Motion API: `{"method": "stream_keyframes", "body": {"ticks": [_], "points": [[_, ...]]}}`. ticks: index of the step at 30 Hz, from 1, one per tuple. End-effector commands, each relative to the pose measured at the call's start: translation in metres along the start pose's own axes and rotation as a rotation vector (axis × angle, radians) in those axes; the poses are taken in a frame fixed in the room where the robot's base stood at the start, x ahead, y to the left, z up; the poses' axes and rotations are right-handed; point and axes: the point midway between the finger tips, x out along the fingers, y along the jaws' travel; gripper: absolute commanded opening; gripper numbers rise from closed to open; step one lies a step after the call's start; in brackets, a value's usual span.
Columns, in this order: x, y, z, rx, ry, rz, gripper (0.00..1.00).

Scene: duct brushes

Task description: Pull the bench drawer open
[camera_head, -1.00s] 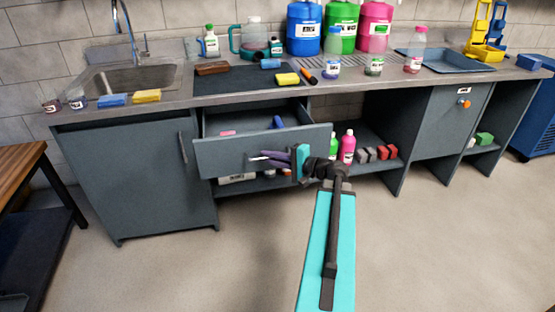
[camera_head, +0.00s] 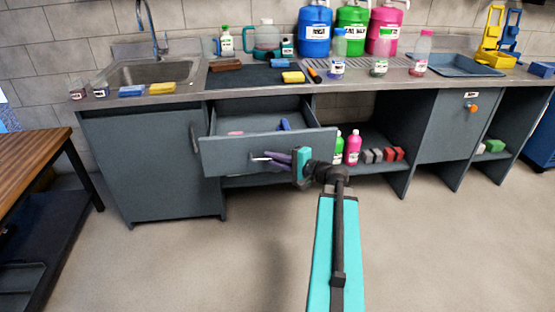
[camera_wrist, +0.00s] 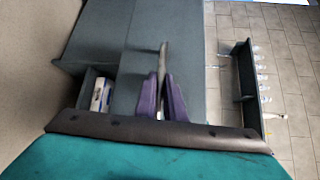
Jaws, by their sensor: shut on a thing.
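The bench drawer (camera_head: 225,157) is a dark grey box under the worktop, left of the middle, and it stands well out from the bench. Inside it a pink item (camera_head: 236,133) and a blue item (camera_head: 285,125) show. My gripper (camera_head: 266,156) is at the drawer front with its purple fingers shut on the drawer handle (camera_head: 258,157), a thin light bar. In the wrist view the fingers (camera_wrist: 162,88) close around the handle (camera_wrist: 163,58), which stands out from the grey front.
A cupboard door (camera_head: 155,165) is left of the drawer. Green and pink bottles (camera_head: 352,147) and several blocks stand on the shelf to the right. A wooden table (camera_head: 30,155) stands at the left. The floor (camera_head: 200,265) in front is clear.

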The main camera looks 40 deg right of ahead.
Motion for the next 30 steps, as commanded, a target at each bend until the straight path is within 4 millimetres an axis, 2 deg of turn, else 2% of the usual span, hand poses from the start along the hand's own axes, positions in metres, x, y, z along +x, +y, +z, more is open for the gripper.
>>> {"method": "stream_keyframes", "body": {"ticks": [7,8,9,22,30], "points": [[-0.003,-0.001,-0.004,0.001,0.009,-0.003,0.0],[-0.003,-0.001,-0.004,0.001,0.009,-0.003,0.11],[-0.003,-0.001,-0.004,0.001,0.009,-0.002,0.17],[-0.006,0.0,-0.003,0.001,0.006,-0.001,0.17],[-0.03,0.0,-0.002,0.002,0.007,-0.002,0.17]]}}
